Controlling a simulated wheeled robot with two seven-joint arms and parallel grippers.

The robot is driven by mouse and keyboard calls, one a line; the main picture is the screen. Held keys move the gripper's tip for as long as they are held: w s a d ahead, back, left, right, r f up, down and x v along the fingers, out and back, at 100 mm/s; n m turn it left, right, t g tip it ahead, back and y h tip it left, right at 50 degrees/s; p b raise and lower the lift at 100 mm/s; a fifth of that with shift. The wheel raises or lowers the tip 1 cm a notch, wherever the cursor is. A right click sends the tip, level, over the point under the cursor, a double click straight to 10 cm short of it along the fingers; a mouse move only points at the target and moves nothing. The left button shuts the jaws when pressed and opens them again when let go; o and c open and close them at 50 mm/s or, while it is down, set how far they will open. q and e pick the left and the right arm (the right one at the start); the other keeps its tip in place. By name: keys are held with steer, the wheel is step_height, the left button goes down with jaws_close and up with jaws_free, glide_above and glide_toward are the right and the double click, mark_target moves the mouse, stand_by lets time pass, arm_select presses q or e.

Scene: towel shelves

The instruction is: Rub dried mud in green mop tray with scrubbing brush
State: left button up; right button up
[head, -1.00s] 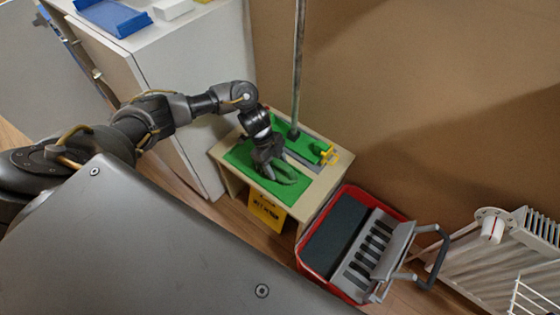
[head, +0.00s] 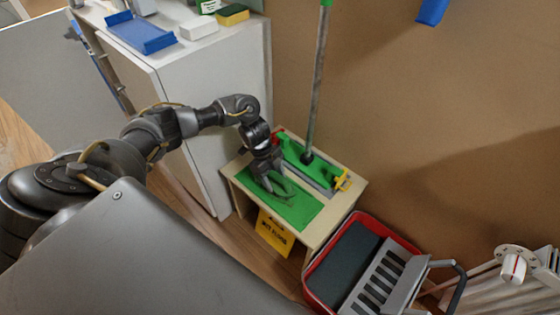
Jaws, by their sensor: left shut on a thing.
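The green mop tray (head: 306,212) lies flat on top of a small wooden stand (head: 342,202). My left gripper (head: 278,188) reaches down over the tray's left half, with its fingers low at the green surface. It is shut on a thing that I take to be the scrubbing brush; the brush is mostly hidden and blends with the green. I cannot tell whether it touches the tray. My right gripper is not in view.
A mop with a green head (head: 297,158) and upright pole (head: 316,90) stands behind the tray. A yellow floor sign (head: 273,234) is at the stand's front. A red bucket with a grey wringer (head: 375,222) stands right. A white cabinet (head: 190,95) rises left.

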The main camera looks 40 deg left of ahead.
mark_target(282, 187)
arm_select(q)
steer(key=shift+a, duration=0.2)
steer(key=shift+w+a+f+b, duration=0.15)
steer(key=shift+a+b, duration=0.15)
steer(key=shift+a, duration=0.5)
steer(key=shift+w+a+b, duration=0.1)
steer(key=shift+a+b, duration=0.2)
steer(key=shift+a, duration=0.5)
steer(key=shift+p, duration=0.3)
steer(key=shift+s+d+p, duration=0.1)
steer(key=shift+d+p, duration=0.5)
steer(key=shift+d, duration=0.15)
steer(key=shift+o, duration=0.2)
steer(key=shift+s+d+p, duration=0.15)
steer(key=shift+d+p, duration=0.35)
steer(key=shift+d, duration=0.25)
steer(key=shift+d+f, duration=0.1)
steer(key=shift+d, duration=0.2)
steer(key=shift+c, duration=0.2)
steer(key=shift+s+d+r+p, duration=0.1)
steer(key=shift+d+p, duration=0.4)
steer(key=shift+d, duration=0.05)
steer(key=shift+s+d+r+p, duration=0.1)
steer(key=shift+d+p, duration=0.4)
steer(key=shift+d, duration=0.4)
steer(key=shift+d+f, duration=0.15)
steer(key=shift+d, duration=0.1)
